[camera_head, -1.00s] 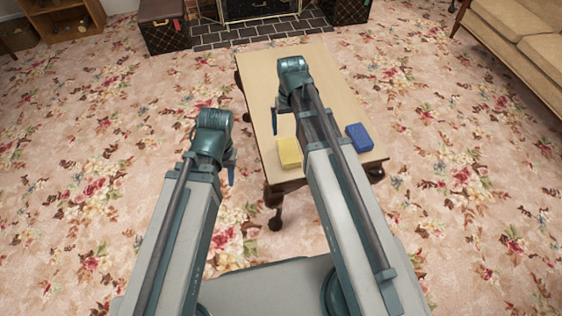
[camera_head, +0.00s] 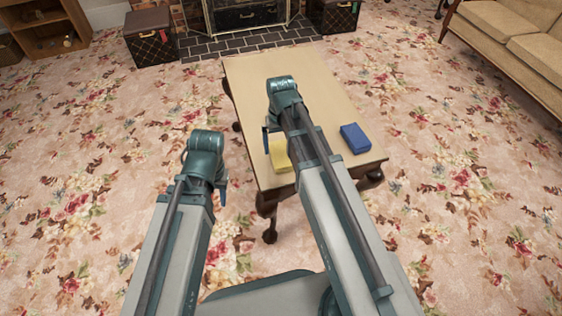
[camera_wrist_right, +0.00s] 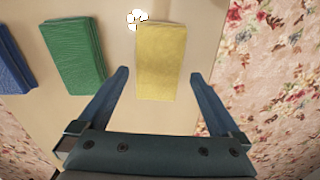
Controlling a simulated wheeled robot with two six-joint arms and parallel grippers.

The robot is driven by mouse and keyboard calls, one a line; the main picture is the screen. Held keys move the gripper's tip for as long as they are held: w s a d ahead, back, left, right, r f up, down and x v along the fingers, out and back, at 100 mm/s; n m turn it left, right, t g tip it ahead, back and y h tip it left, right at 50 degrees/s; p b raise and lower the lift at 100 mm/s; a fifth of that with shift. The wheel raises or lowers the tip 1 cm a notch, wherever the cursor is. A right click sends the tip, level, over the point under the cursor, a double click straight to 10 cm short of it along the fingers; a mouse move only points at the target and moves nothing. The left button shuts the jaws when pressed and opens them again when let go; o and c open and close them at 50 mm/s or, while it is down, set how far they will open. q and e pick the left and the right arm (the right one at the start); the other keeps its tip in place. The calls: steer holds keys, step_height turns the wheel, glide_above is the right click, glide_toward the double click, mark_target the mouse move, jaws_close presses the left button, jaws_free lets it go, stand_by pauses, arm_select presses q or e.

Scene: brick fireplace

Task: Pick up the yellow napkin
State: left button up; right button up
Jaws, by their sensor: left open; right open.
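The yellow napkin (camera_head: 280,153) lies on the table's near left part, partly covered by my right arm in the head view. In the right wrist view the yellow napkin (camera_wrist_right: 162,50) lies flat, its lower end appearing between the fingers of my right gripper (camera_wrist_right: 158,76). That gripper is open and empty; its height above the napkin is hard to tell. In the head view my right gripper (camera_head: 267,140) shows one blue finger just left of the napkin. My left gripper (camera_head: 222,188) is open, left of the table and away from the napkin.
A green napkin (camera_wrist_right: 72,55) lies beside the yellow one. A blue napkin (camera_head: 355,138) lies near the table's right edge. A small white object (camera_wrist_right: 137,18) is near the yellow napkin. The table (camera_head: 338,98) is clear at its far end.

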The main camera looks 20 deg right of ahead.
mark_target(281, 153)
step_height(281, 153, down, 5)
steer(key=b, duration=0.5)
steer(key=shift+w+f, duration=0.15)
steer(key=c, duration=1.1)
steer(key=shift+r, duration=0.2)
steer(key=shift+c, duration=0.2)
step_height(281, 153, up, 10)
steer(key=p, duration=1)
